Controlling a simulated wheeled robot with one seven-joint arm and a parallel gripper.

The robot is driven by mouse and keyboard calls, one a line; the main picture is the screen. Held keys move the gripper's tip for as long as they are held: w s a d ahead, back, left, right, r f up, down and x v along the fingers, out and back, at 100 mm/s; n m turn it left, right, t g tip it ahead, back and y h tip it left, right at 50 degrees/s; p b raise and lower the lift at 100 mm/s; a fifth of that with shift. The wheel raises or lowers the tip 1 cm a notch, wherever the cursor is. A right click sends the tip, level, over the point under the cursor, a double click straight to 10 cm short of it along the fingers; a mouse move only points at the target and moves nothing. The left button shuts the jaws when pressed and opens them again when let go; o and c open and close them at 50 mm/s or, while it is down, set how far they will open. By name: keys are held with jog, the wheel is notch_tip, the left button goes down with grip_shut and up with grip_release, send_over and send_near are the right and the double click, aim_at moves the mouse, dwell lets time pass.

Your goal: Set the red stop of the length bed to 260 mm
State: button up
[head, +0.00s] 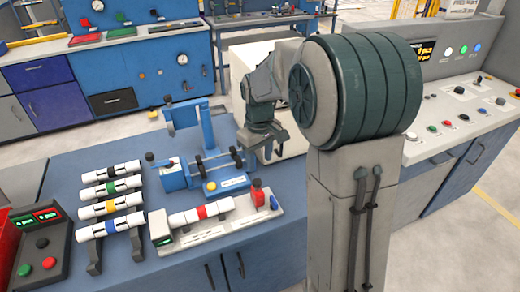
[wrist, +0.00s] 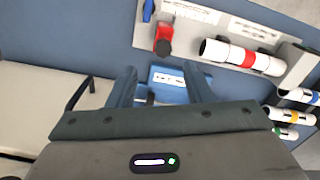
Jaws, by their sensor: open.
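The length bed (head: 225,227) is a pale rail on the blue bench, with a small green display at its left end. Its red stop (head: 258,190) stands near the right end; its setting is too small to read. A white pipe with a red band (head: 201,214) lies on the bed, left of the stop and apart from it. In the wrist view, the red stop (wrist: 163,42) is just beyond the fingertips, and the banded pipe (wrist: 247,57) lies to its right. My gripper (wrist: 162,72) is open and empty, its fingers apart, touching nothing I can make out.
A blue roller fixture (head: 205,165) stands behind the bed, close to my gripper. Several banded pipes (head: 110,200) lie on a rack at left, beside a button box (head: 42,248). A control console (head: 460,115) is at right. Bare bench top shows at the back left.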

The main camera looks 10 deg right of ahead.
jog(key=shift+r, duration=1.65)
jog(key=s+r+m+t, duration=0.1)
jog(key=s+m+t, duration=0.2)
jog(key=s, duration=1.8)
jog(key=shift+d+r+m, duration=0.2)
jog(key=shift+d+m, duration=0.2)
jog(key=shift+m, duration=0.8)
